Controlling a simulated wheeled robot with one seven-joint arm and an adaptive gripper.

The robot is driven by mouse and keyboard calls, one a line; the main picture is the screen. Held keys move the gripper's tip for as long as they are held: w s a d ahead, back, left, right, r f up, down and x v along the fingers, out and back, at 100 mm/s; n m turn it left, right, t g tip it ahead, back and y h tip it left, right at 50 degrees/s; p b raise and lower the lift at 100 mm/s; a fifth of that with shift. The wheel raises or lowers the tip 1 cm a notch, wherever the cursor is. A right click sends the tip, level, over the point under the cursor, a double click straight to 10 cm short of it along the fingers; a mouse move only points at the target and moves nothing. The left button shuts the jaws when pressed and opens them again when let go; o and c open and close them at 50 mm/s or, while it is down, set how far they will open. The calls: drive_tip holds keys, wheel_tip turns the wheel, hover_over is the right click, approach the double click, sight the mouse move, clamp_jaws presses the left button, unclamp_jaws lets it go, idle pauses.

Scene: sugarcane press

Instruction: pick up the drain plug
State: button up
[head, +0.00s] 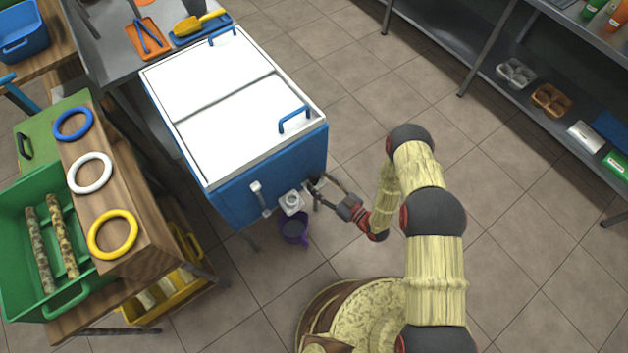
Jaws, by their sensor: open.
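A blue cooler chest (255,185) with a white lid stands at the centre left. Low on its front side, near the right corner, is a small dark round piece (314,183) that looks like the drain plug. A white square fitting (292,202) sits just left of it. My gripper (319,189) is open, reaching in from the right with its fingertips at the dark piece. The fingers appear to be on either side of it; whether they touch it is too small to tell.
A purple cup (294,230) is below the white fitting. A wooden board with blue, white and yellow rings (113,234) and a green crate (70,300) are at left. Metal shelves (500,85) stand at upper right. The tiled floor between is clear.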

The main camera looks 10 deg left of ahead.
drive_tip(key=shift+x, duration=0.85)
clamp_jaws()
drive_tip(key=shift+w, duration=0.1)
